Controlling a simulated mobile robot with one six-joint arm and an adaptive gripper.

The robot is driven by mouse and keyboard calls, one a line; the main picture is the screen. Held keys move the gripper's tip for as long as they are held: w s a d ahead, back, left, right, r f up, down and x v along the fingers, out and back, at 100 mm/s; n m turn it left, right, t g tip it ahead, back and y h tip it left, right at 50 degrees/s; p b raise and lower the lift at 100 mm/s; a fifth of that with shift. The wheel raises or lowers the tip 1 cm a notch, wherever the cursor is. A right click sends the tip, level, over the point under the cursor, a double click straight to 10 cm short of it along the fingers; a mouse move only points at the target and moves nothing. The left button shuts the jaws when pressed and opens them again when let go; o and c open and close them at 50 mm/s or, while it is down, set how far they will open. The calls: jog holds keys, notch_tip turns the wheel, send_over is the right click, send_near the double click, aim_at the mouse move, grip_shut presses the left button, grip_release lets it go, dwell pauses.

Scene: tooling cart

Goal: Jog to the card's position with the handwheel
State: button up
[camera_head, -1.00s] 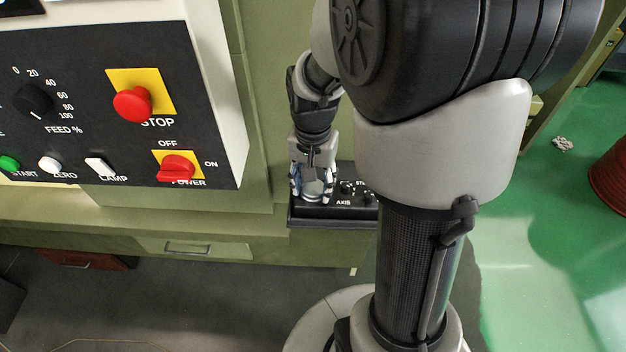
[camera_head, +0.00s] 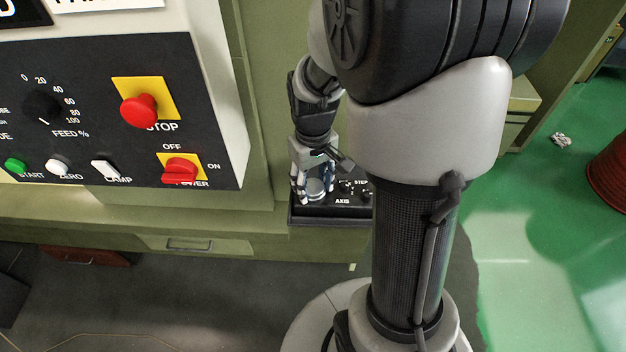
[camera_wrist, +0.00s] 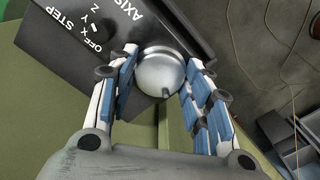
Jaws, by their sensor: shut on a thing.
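The handwheel (camera_wrist: 160,72) is a round silvery wheel on a black pendant box (camera_wrist: 72,48). In the wrist view it sits between my gripper's two blue-and-white fingers, and my gripper (camera_wrist: 158,84) is shut on it. A small dark peg shows on the wheel's near side. In the head view my gripper (camera_head: 315,188) points down at the wheel (camera_head: 317,186) at the left end of the pendant box (camera_head: 330,216). The AXIS and STEP knobs sit right of the wheel. A white card (camera_head: 108,4) shows only its lower edge at the top left.
The control panel (camera_head: 90,110) stands at left with a red STOP button (camera_head: 139,110), a red POWER switch (camera_head: 181,169) and a feed dial (camera_head: 42,106). The green bench ledge (camera_head: 140,215) runs below it. A red drum (camera_head: 610,175) stands far right.

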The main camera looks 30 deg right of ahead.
aim_at(313, 187)
jog(key=shift+n, duration=0.5)
jog(key=o, duration=1.1)
jog(key=shift+c, duration=0.2)
jog(key=shift+r, duration=0.1)
notch_tip(313, 187, up, 12)
jog(key=s+a+f+t+b, duration=0.1)
jog(key=s+a+t+b, duration=0.3)
jog(key=s+a, duration=0.6)
jog(key=s+b, duration=0.1)
jog(key=s, duration=0.2)
jog(key=shift+s+a+f+m+t+b, duration=0.25)
jog(key=shift+s+f+m+t+b, duration=0.05)
jog(key=shift+s+m+b, duration=0.1)
